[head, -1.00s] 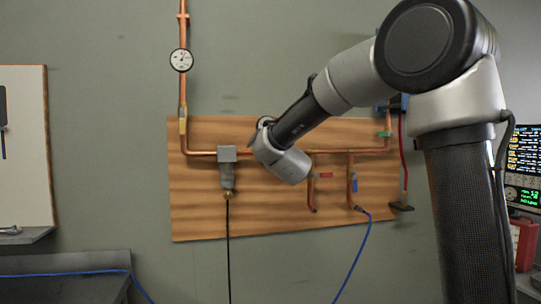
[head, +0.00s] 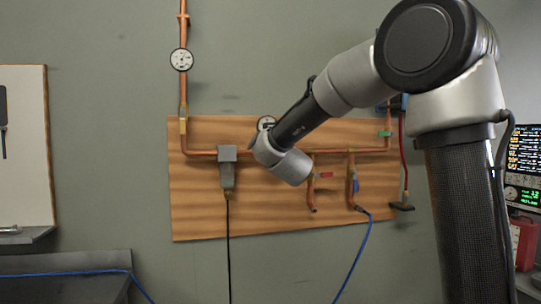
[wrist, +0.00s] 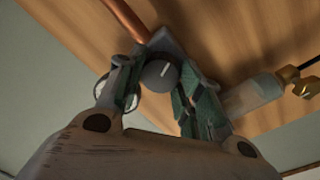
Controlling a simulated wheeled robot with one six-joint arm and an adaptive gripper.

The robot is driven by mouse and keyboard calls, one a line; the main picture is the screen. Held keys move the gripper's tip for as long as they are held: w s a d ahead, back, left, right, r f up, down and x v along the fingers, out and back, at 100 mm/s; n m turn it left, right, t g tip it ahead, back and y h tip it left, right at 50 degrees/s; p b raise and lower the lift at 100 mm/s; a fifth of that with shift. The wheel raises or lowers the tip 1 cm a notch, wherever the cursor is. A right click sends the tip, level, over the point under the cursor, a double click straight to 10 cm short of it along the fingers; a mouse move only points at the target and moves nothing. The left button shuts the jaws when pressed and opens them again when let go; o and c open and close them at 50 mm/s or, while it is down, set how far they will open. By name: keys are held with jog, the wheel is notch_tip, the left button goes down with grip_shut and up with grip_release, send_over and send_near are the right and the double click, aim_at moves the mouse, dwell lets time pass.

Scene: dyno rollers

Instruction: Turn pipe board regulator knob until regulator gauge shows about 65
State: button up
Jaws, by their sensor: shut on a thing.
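The regulator knob (wrist: 158,75) is a dark grey round knob with a light line on its face. It shows in the wrist view between the green-grey fingers of my gripper (wrist: 156,72), which is shut on it. In the head view my wrist hides the knob and the fingers. The regulator gauge (head: 265,123) is a small white dial just above my wrist, partly covered by the arm. Its reading is too small to tell. In the wrist view a round white-edged gauge (wrist: 131,101) is mostly hidden behind the left finger.
The wooden pipe board (head: 200,215) carries copper pipes and a grey filter unit (head: 227,168) left of my wrist. Another gauge (head: 181,60) sits higher on the left pipe. A black hose (head: 228,250) and a blue hose (head: 352,262) hang below.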

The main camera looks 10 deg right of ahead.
jog(key=o, duration=1)
jog(key=shift+o, duration=0.2)
jog(key=s, duration=1.2)
jog(key=shift+a+f, duration=0.15)
jog(key=shift+f, duration=0.05)
